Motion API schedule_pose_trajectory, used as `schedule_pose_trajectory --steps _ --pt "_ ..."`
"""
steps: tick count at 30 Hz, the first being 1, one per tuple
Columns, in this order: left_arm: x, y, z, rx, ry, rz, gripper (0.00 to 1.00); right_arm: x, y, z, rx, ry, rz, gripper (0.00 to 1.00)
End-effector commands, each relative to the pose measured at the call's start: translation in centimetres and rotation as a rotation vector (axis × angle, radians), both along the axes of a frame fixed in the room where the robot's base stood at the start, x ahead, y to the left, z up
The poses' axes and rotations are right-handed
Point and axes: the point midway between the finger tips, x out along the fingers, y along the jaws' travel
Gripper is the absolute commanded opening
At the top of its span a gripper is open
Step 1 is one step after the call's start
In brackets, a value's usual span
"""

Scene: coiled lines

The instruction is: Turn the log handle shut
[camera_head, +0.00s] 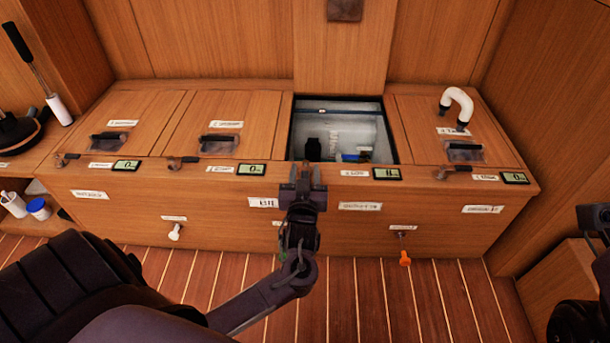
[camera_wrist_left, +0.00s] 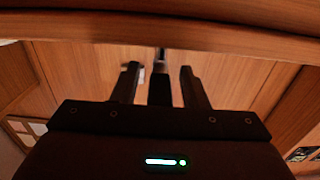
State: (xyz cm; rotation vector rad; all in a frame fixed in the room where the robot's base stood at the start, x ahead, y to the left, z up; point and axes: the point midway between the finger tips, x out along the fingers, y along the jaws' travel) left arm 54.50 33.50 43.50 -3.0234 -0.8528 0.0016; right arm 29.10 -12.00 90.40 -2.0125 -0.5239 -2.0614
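Several small handles sit on the front of the wooden locker bench: a white one (camera_head: 174,232) at left and an orange one (camera_head: 404,257) at right. The labels are too small to read, so I cannot tell which handle is the log's. My left gripper (camera_head: 304,174) is upright before the middle of the bench front and covers part of it. In the left wrist view its fingers (camera_wrist_left: 160,72) are apart, with a dark upright piece (camera_wrist_left: 160,90) between them, clear of both. A small white piece (camera_wrist_left: 131,69) shows by the left finger. My right arm is at the right edge, its fingers unclear.
The bench top has an open bin (camera_head: 345,130) with items inside, between closed lids with dark latches (camera_head: 218,143). A white curved hose (camera_head: 458,102) stands on the right lid. Small displays (camera_head: 251,169) line the front edge. The plank floor (camera_head: 390,300) is clear.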

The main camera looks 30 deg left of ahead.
Motion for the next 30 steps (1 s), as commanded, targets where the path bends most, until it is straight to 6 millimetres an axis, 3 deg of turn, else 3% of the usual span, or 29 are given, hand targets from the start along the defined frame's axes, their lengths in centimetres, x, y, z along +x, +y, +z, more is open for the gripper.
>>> schedule_pose_trajectory --steps 8,17,30 --pt "0.17 0.1 0.04 -0.001 0.001 0.0 0.4 0.0 0.03 0.05 -0.001 -0.001 0.0 0.56" --pt "0.15 0.08 0.05 -0.001 -0.001 -0.001 0.01 -0.01 0.02 0.03 -0.001 -0.001 0.0 0.56" --pt "0.64 0.43 0.08 -0.002 -0.002 0.013 0.0 0.01 0.04 -0.07 -0.001 0.001 0.001 0.56"
